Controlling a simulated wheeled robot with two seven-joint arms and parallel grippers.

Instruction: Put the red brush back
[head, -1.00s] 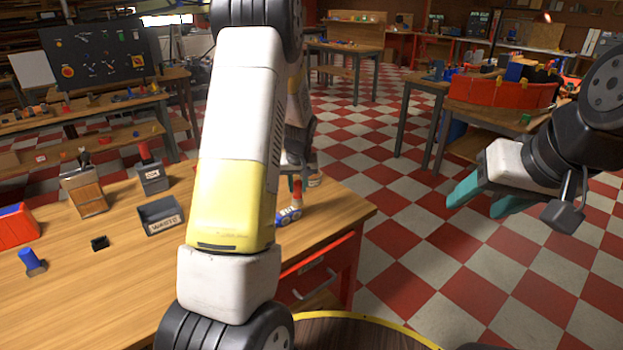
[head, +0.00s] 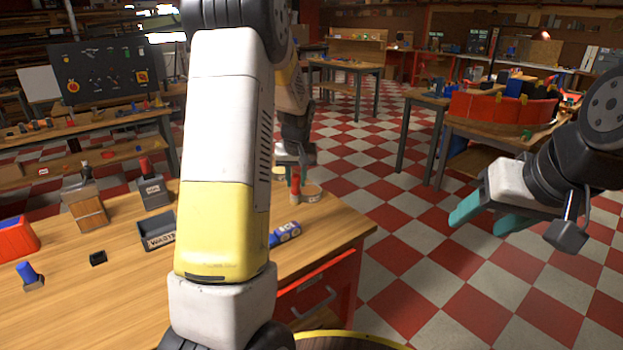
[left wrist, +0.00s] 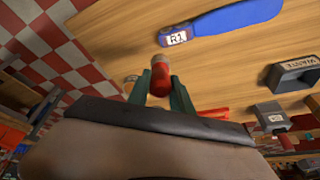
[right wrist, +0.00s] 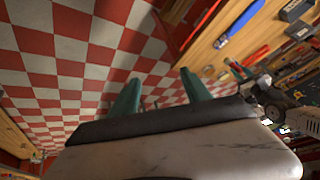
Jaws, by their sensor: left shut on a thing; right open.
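The red brush (left wrist: 160,78) shows in the left wrist view as a red cylindrical handle between the teal fingers of my left gripper (left wrist: 162,90), which is shut on it. In the head view the red handle (head: 295,184) hangs below the left gripper (head: 292,158), near the table's far right corner. Its bristles cannot be made out. My left arm hides part of the table. My right gripper (head: 482,212) is open and empty above the checkered floor, right of the table; its teal fingers are apart in the right wrist view (right wrist: 158,95).
The floor to the right is clear.

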